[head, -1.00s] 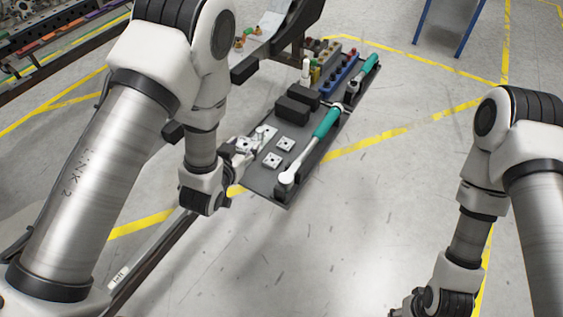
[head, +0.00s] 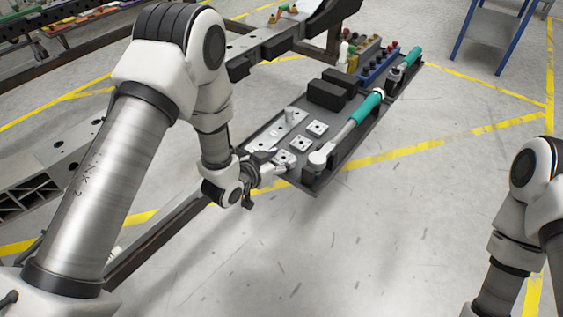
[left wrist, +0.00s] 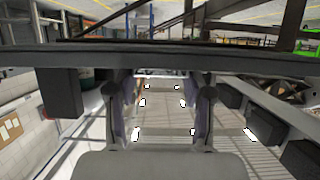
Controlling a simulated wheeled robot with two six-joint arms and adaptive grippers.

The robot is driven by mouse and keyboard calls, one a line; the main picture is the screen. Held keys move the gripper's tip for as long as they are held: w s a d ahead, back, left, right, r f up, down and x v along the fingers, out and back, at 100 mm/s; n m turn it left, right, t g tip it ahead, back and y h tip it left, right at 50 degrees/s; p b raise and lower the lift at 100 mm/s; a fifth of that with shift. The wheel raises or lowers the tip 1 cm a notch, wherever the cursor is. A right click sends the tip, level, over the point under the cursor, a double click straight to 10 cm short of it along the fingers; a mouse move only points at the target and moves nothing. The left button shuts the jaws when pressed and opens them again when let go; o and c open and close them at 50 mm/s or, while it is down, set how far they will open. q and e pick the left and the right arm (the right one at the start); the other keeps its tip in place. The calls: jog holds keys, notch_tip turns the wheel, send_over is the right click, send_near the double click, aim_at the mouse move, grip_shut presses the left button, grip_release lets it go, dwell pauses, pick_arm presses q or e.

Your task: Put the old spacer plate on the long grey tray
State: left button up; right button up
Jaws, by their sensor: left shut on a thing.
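The long grey tray (head: 312,189) runs from the lower middle of the head view up to the right. My left gripper (head: 272,163) is at its near left corner, shut on a small pale square plate with a hole, the old spacer plate (head: 284,159). The plate is over the tray's near end; I cannot tell whether it touches the floor of the tray. Two similar square plates (head: 300,144) (head: 317,129) lie on the tray beyond it. In the left wrist view my left fingers (left wrist: 162,100) show, but the plate is not clear. My right gripper is out of view.
A green-handled wrench (head: 347,133) lies along the tray's right side. Two black blocks (head: 328,93), a pale strip with holes (head: 279,123) and a blue rack (head: 379,66) are also there. A dark chassis rail (head: 160,243) passes under my left arm.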

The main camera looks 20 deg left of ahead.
pick_arm(q)
jog(key=shift+w+f, duration=0.1)
jog(key=shift+f, duration=0.15)
jog(key=shift+f, duration=0.15)
jog(key=o, duration=1.4)
